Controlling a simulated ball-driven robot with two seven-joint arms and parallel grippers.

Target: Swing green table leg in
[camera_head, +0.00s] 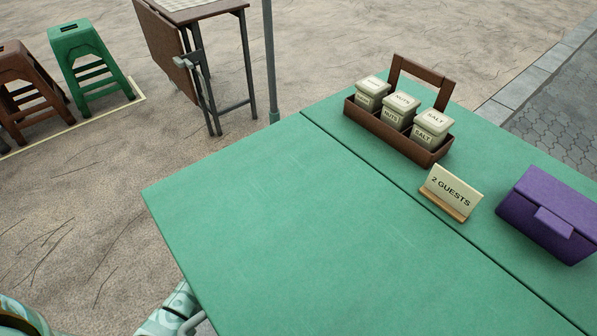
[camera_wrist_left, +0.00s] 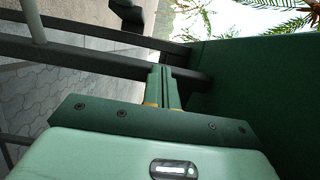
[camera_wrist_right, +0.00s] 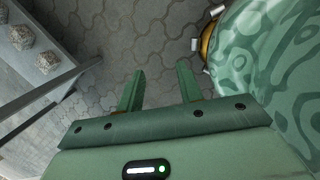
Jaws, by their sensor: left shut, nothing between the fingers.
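The green table (camera_head: 270,200) fills the middle of the head view, with a seam across its top; its legs are hidden there. In the left wrist view a dark green panel (camera_wrist_left: 255,70), seemingly the table's side or underside, stands at the right. Dark leg bars (camera_wrist_left: 90,57) run across to it. My left gripper (camera_wrist_left: 161,70) is shut and empty, its fingertips close to or against the bars; I cannot tell if they touch. My right gripper (camera_wrist_right: 160,75) is open and empty above the paving, away from the table top.
A caddy (camera_head: 402,143) with jars, a "2 GUESTS" sign (camera_head: 450,190) and a purple box (camera_head: 550,215) stand on the table's right part. A brown folding table (camera_head: 160,42), a green stool (camera_head: 88,60) and a brown stool (camera_head: 25,85) stand beyond. Grey bars (camera_wrist_right: 50,90) show in the right wrist view.

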